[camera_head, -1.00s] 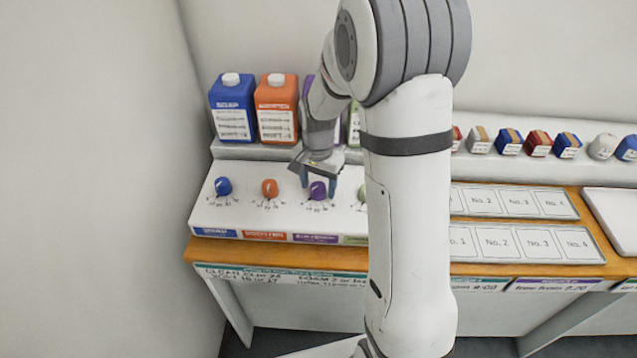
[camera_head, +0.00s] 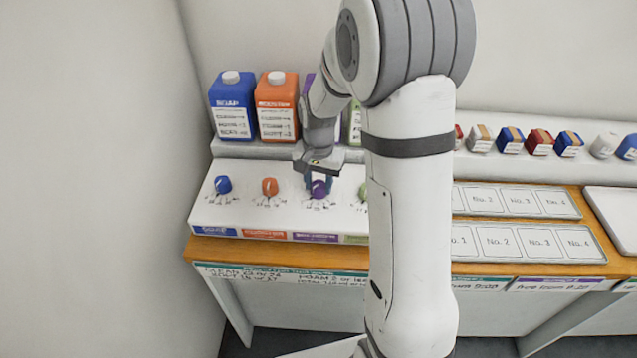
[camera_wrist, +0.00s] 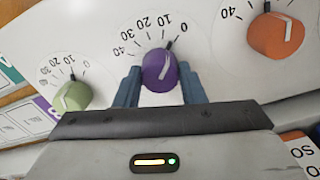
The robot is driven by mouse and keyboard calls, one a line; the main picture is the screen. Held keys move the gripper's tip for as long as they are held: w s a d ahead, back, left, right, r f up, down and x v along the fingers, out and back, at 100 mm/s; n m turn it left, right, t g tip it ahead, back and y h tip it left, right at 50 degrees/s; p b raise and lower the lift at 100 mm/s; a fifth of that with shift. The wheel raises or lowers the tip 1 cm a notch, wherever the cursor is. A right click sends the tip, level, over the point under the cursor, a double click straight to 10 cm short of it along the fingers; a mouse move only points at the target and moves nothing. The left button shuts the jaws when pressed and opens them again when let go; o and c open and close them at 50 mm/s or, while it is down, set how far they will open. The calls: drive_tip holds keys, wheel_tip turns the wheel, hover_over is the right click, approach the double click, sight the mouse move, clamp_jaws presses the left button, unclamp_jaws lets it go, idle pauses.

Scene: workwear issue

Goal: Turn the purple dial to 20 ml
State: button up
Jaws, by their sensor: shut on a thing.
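The purple dial (camera_wrist: 158,72) stands on the white sloped panel, between my gripper's two blue fingers (camera_wrist: 160,90) in the wrist view. The fingers are shut on its sides. In the head view the purple dial (camera_head: 319,189) shows just below my gripper (camera_head: 319,183), partly covered by the fingers.
An orange dial (camera_wrist: 276,36) and a green dial (camera_wrist: 72,97) flank the purple one. A blue dial (camera_head: 223,185) is at far left. Blue (camera_head: 232,108) and orange (camera_head: 276,108) bottles stand on the ledge behind, close to my wrist. My arm hides the panel's right end.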

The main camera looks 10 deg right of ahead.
sight(318, 185)
drive_tip(key=n+b, duration=0.1)
drive_tip(key=n, duration=0.3)
drive_tip(key=shift+n+b, duration=0.65)
drive_tip(key=shift+n, duration=1.45)
drive_tip(key=o, duration=1)
wheel_tip(318, 185, up, 8)
drive_tip(key=shift+f, duration=0.1)
